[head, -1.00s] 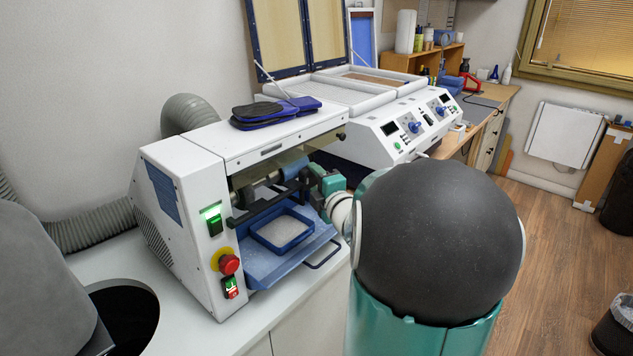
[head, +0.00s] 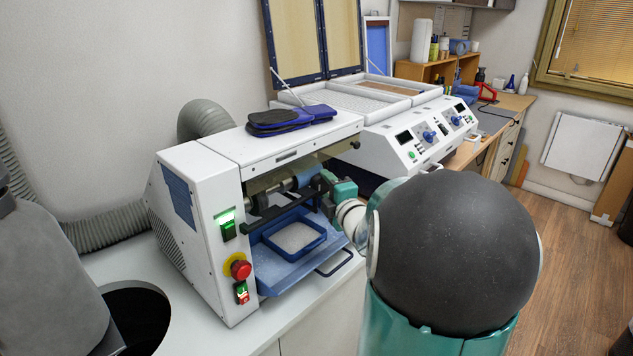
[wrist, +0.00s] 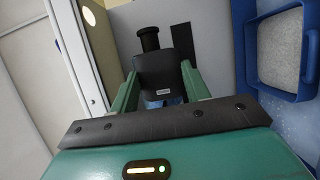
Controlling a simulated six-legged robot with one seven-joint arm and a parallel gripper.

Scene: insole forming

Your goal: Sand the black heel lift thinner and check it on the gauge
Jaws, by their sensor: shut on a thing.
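The white sanding machine (head: 205,185) stands on the counter with its front bay open. A blue sanding drum (head: 305,177) sits on a shaft inside, behind a dark bar. My gripper (head: 328,190) reaches into the right side of the bay, close to the drum. In the wrist view my gripper (wrist: 160,88) is shut on a black piece with a small pale label, which looks like the heel lift (wrist: 158,72). The lift is hidden in the head view, so contact with the drum cannot be told. I cannot make out the gauge.
A blue tray (head: 270,248) with pale grainy contents lies in the bay below the drum. The red stop button (head: 240,269) and green-lit switch (head: 228,228) are on the front. A white forming press (head: 410,130) stands behind.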

